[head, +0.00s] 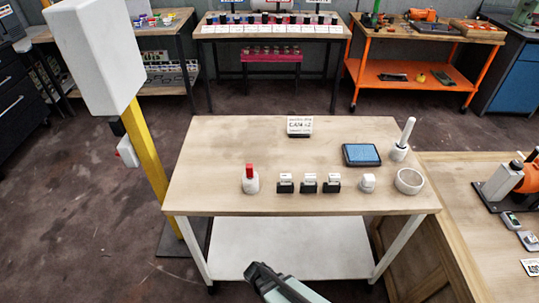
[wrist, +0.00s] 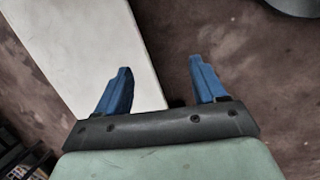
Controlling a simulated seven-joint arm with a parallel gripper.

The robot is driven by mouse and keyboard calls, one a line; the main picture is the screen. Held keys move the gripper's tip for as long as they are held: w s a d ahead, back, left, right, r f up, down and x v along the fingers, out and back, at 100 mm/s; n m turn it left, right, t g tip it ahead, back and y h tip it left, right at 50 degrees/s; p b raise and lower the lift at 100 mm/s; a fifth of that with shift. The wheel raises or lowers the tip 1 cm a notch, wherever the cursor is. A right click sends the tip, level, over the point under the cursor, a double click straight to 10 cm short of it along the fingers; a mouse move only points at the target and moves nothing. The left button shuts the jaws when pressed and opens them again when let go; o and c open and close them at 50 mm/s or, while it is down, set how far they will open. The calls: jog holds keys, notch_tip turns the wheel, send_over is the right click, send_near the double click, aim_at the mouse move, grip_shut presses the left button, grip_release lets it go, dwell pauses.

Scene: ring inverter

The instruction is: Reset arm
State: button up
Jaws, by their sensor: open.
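My gripper (wrist: 162,88) shows in the wrist view with its two blue fingers spread apart and nothing between them. It points down past the edge of a white surface (wrist: 85,50) toward the brown floor. In the head view, part of my arm (head: 280,284) shows at the bottom centre, in front of the table's lower shelf. The fingers cannot be made out there. My gripper is apart from everything on the tabletop.
A yellow post (head: 150,165) stands left. Another bench (head: 450,210) is at right.

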jog(key=s+d+r+m+g+y, duration=0.2)
jog(key=s+d+m+g, duration=0.6)
jog(key=s+d+m, duration=0.8)
jog(key=shift+s+d+r+g+y, duration=0.3)
jog(key=shift+s+d+r+g, duration=0.1)
jog(key=shift+s+d+r, duration=0.35)
jog(key=shift+w+f, duration=0.1)
jog(key=shift+f, duration=0.05)
